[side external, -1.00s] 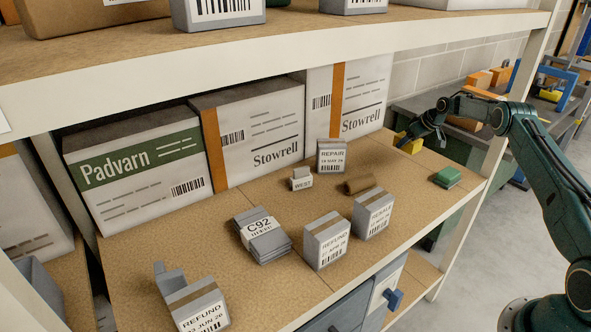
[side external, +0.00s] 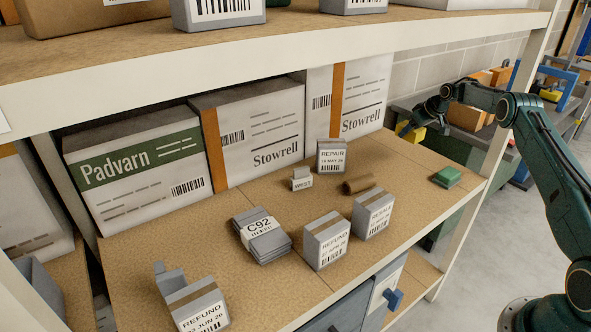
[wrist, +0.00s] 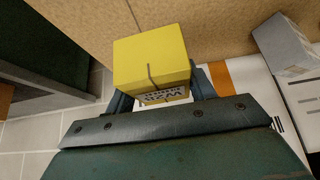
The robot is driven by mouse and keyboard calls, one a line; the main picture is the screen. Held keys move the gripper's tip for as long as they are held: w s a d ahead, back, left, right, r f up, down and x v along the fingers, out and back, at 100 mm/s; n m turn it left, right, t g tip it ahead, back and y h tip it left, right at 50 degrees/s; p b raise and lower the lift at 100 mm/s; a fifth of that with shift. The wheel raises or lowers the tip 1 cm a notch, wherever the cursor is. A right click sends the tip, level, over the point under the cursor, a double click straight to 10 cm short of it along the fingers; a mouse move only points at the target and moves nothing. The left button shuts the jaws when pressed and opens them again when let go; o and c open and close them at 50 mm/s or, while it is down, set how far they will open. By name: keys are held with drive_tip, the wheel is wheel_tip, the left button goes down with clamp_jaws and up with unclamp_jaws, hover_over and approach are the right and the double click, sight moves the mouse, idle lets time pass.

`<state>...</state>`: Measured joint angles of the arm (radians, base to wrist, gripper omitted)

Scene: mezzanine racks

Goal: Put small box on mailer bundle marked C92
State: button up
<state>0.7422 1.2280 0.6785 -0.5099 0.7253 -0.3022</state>
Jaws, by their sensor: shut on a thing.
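The small box (side external: 416,133) is yellow and sits in my gripper (side external: 413,127) at the far right end of the middle shelf, near its edge. In the wrist view the small box (wrist: 150,60) fills the space between the fingers of my gripper (wrist: 162,92), which is shut on it. Part of its white label shows upside down and is partly covered. The mailer bundle marked C92 (side external: 268,246) is a grey stack with a white band, lying on the middle shelf left of my gripper, well apart from it. Nothing lies on top of it.
Refund boxes (side external: 327,243), a West-labelled item (side external: 302,181), a brown roll (side external: 359,184), a Repair box (side external: 331,157) and a green block (side external: 447,176) stand on the shelf (side external: 170,240). Large Stowrell cartons (side external: 265,145) line the back. An upper shelf (side external: 250,60) hangs above.

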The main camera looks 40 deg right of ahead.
drive_tip(key=w+a+r+n+y, duration=0.1)
drive_tip(key=w+a+n, duration=0.15)
drive_tip(key=a, duration=0.45)
drive_tip(key=w+a+r+n, duration=0.1)
drive_tip(key=w+a, duration=0.2)
drive_tip(key=a, duration=0.4)
drive_tip(key=n+g+y, duration=0.4)
drive_tip(key=n+y, duration=0.1)
drive_tip(key=n, duration=0.5)
hover_over(251, 229)
drive_tip(key=d, duration=0.2)
drive_tip(key=shift+s+d+f, duration=0.1)
drive_tip(key=shift+s+f, duration=0.05)
drive_tip(key=shift+f, duration=1.05)
drive_tip(key=shift+s+a+f, duration=0.1)
drive_tip(key=shift+s+f, duration=0.05)
drive_tip(key=shift+f, duration=1.05)
drive_tip(key=shift+s+d+f, duration=0.1)
drive_tip(key=shift+s+f, duration=0.05)
drive_tip(key=shift+f, duration=1.05)
drive_tip(key=shift+f, duration=0.1)
drive_tip(key=o, duration=1)
